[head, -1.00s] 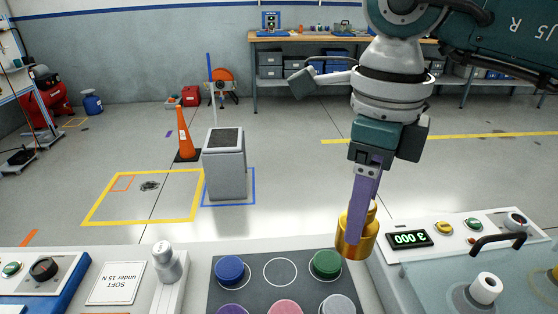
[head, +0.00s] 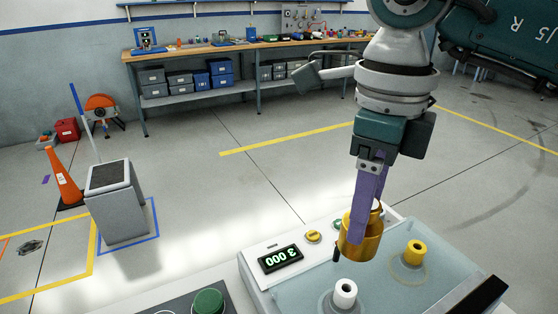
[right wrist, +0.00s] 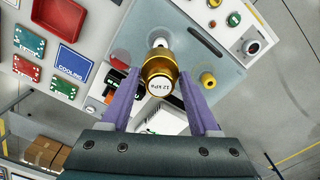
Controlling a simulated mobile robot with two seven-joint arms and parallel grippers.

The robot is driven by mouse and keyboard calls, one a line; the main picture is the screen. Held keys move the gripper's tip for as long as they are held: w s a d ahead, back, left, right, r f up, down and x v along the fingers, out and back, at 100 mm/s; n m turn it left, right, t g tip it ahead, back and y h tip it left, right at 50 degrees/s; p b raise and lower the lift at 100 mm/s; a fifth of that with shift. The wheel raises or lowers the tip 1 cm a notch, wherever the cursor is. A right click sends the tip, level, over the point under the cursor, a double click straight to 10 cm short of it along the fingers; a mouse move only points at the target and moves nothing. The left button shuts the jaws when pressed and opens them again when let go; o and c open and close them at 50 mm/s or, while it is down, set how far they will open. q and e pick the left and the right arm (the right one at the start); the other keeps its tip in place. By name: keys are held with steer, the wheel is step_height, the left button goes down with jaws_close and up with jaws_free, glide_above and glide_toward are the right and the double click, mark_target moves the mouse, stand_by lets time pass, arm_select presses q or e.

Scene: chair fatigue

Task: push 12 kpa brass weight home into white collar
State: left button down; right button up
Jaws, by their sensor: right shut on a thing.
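The brass weight (head: 366,245) is a gold cylinder with a narrower top, held between the purple fingers of my right gripper (head: 362,226). In the right wrist view the weight (right wrist: 158,70) shows a pale label reading 12 kPa, between both fingers (right wrist: 160,84). The white collar (head: 344,290) stands on the pale blue-grey plate, nearer and slightly left of the weight in the head view. In the right wrist view the white collar (right wrist: 160,43) shows just beyond the weight. The weight looks raised above the plate and apart from the collar. My left gripper is out of view.
A yellow collar (head: 414,254) stands on the same plate (head: 440,285), to the right. A green-digit display (head: 280,258) and a yellow knob (head: 313,236) sit on the panel behind. A black bar handle (head: 484,298) is at the plate's right edge. A green disc (head: 208,302) lies left.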

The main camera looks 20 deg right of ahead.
mark_target(354, 257)
steer(key=shift+f+b, duration=0.9)
step_height(354, 257, down, 4)
steer(key=b, duration=0.3)
steer(key=shift+r, duration=0.1)
steer(key=shift+b, duration=0.3)
steer(key=shift+d, duration=0.1)
stand_by(0.3)
stand_by(0.9)
steer(key=shift+f+b, duration=1)
steer(key=shift+b, duration=0.15)
steer(key=shift+f+b, duration=0.75)
steer(key=shift+f, duration=0.1)
